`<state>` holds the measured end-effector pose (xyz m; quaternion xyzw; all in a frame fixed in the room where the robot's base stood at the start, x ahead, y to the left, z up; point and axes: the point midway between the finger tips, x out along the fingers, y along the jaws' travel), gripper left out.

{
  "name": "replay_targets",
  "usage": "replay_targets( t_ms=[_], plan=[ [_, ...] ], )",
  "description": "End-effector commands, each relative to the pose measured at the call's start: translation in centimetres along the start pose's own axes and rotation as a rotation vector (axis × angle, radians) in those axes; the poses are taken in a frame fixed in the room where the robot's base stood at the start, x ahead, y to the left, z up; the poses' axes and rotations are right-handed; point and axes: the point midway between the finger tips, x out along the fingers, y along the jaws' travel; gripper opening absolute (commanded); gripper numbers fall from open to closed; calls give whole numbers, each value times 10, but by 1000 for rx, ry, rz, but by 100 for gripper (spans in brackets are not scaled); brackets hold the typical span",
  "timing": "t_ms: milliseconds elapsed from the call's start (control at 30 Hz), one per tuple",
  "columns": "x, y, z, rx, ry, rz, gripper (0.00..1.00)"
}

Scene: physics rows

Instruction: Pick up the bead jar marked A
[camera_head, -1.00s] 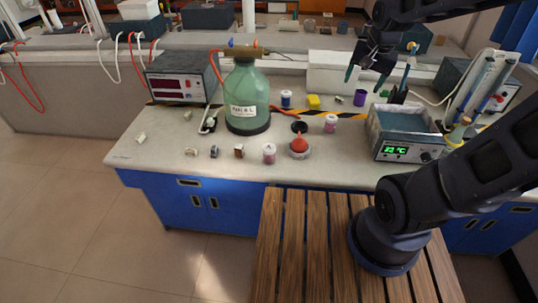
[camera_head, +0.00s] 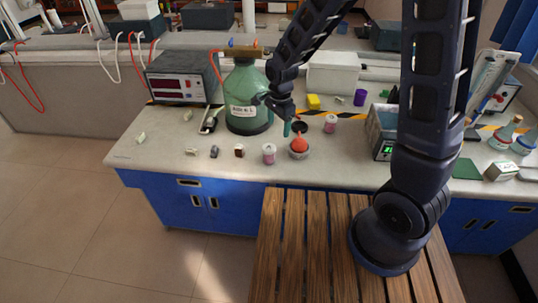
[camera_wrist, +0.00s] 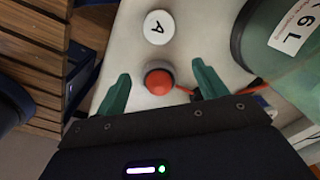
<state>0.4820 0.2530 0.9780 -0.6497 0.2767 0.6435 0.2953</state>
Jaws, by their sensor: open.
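The bead jar marked A (camera_wrist: 158,27) shows its white lid with a black A at the top of the wrist view. From its place beside the red bulb, it matches the pink-filled jar (camera_head: 269,154) near the bench's front edge in the head view. My gripper (camera_head: 286,120) is open and empty, pointing down over the bench, right of and behind that jar. In the wrist view its two green fingers (camera_wrist: 160,78) stand apart on either side of the red bulb (camera_wrist: 158,81), with the jar beyond them.
The red bulb (camera_head: 299,144) sits in a small round dish right of the jar. A similar pink jar (camera_head: 330,124) stands farther back. A large green bottle (camera_head: 247,98) stands behind left.

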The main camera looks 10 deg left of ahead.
Motion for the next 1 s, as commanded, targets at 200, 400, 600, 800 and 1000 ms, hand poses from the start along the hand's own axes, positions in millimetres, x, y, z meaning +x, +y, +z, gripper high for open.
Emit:
replay_targets(
  t_ms=[200,400,600,800,1000],
  plan=[
    [28,-6,27,58,3,26,71],
    [44,-6,30,68,4,31,71],
    [71,-5,30,67,4,31,71],
    [86,-5,30,66,4,30,71],
    [96,-5,31,66,4,29,71]
  ],
)
